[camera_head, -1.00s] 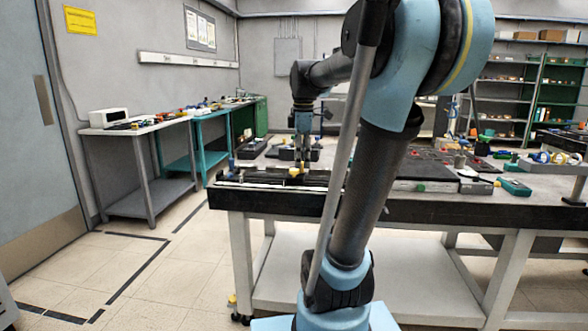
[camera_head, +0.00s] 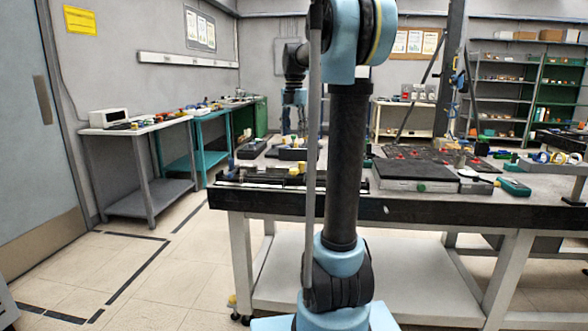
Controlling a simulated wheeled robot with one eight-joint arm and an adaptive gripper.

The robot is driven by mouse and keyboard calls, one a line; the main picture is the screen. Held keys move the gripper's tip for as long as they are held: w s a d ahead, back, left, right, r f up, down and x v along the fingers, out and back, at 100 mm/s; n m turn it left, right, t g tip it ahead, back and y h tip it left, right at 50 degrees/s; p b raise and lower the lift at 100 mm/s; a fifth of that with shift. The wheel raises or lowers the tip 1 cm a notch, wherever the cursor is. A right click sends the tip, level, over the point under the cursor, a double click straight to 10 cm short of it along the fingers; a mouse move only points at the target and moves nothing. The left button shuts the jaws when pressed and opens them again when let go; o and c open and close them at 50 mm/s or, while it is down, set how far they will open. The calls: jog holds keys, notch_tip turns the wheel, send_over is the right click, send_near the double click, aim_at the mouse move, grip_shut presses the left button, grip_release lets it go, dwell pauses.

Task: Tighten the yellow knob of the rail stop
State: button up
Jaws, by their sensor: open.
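The dark rail (camera_head: 258,178) lies along the near left edge of the workbench. A small yellow part, which looks like the rail stop's knob (camera_head: 295,171), shows on it just left of my arm. It is too small to tell how tight it sits. My gripper (camera_head: 293,130) hangs pointing down above the bench, clear of the knob and higher in the picture. It is open and nothing shows between its fingers. My arm and the grey tube beside it hide part of the bench just right of the knob.
Dark trays (camera_head: 251,149) lie behind the rail. A grey side table (camera_head: 140,131) stands at left. The floor at left is free.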

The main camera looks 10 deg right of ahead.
aim_at(295, 169)
notch_tip(295, 169, down, 14)
jog(key=shift+f, duration=0.25)
dwell(0.3)
jog(key=c, duration=1.1)
jog(key=shift+o, duration=0.2)
jog(key=shift+d, duration=0.15)
